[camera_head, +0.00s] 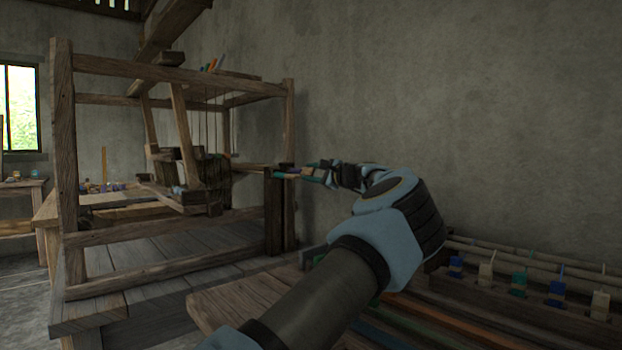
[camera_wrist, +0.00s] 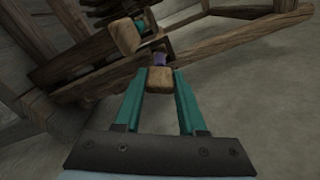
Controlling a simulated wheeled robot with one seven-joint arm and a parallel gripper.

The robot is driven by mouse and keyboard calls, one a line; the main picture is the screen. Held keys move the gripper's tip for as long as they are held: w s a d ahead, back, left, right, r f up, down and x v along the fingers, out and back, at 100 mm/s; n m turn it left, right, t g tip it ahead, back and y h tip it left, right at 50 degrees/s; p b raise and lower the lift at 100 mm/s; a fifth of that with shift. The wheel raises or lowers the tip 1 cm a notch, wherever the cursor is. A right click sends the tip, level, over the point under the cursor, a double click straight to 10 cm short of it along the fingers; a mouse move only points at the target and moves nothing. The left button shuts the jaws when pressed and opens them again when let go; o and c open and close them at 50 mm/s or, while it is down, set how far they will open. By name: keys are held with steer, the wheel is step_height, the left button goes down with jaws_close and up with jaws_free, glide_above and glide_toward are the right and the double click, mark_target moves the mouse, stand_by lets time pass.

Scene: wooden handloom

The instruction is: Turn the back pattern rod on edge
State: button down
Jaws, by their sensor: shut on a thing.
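My gripper (camera_head: 311,173) reaches to the right side of the wooden handloom (camera_head: 180,75), beside its right end post. In the wrist view the teal fingers (camera_wrist: 160,80) are shut on the squarish wooden end of a rod (camera_wrist: 159,75), with a purple band (camera_wrist: 159,59) just beyond it. I take this to be the back pattern rod. The rest of the rod is hidden behind its end, so I cannot tell whether it lies flat or on edge. A second wooden end block (camera_wrist: 126,36) sticks out to the upper left of the held one, apart from the fingers.
A dark wooden beam (camera_wrist: 215,40) runs across behind the fingers in the wrist view. In the head view, a rack with coloured tags (camera_head: 519,281) stands at the lower right, beside a wooden bench top (camera_head: 240,305). The bare wall (camera_head: 450,100) is behind my arm.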

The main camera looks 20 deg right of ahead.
steer(key=shift+n+b, duration=0.3)
steer(key=shift+n, duration=0.4)
steer(key=c, duration=0.8)
jaws_free()
steer(key=shift+o, duration=0.2)
steer(key=v, duration=1)
steer(key=shift+s, duration=0.3)
steer(key=shift+d, duration=0.2)
steer(key=shift+c, duration=0.2)
